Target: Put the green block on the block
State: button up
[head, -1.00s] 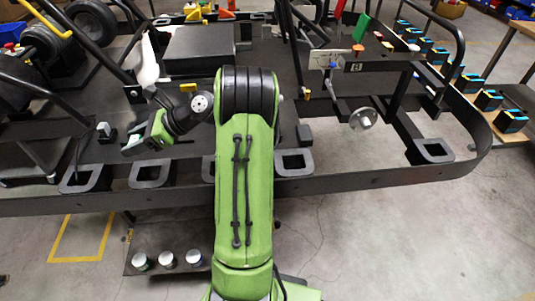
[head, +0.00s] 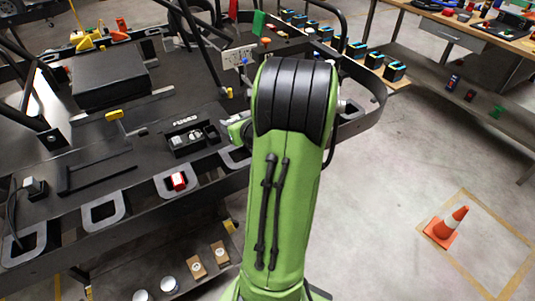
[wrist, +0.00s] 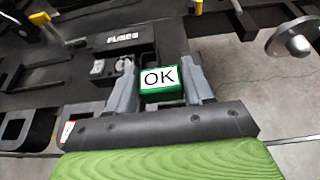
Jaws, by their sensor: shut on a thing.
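The green block (wrist: 161,88) has a white top marked "OK" and sits between the fingers of my gripper (wrist: 160,76) in the wrist view. My gripper is shut on it. A black block marked FUSES (wrist: 124,42) lies just beyond and to the left, with a grey round part and small white parts on it. The FUSES block also shows in the head view (head: 183,139), on the dark kart floor left of my arm.
A red and white block (head: 179,181) sits at a loop on the kart's near edge. A yellow-topped lever (head: 114,115) stands left of the FUSES block. A black box (head: 110,83) lies farther back.

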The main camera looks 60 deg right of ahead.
aim_at(241, 155)
jog(key=f+b, duration=0.2)
jog(key=f, duration=0.1)
jog(key=f+b, duration=0.2)
jog(key=f, duration=0.1)
jog(key=f+b, duration=0.1)
jog(key=f, duration=0.3)
jog(key=shift+s+d+b, duration=0.2)
jog(key=shift+s+b, duration=0.05)
jog(key=shift+b, duration=0.15)
jog(key=shift+f, duration=0.2)
jog(key=o, duration=1)
jog(key=shift+r, duration=0.15)
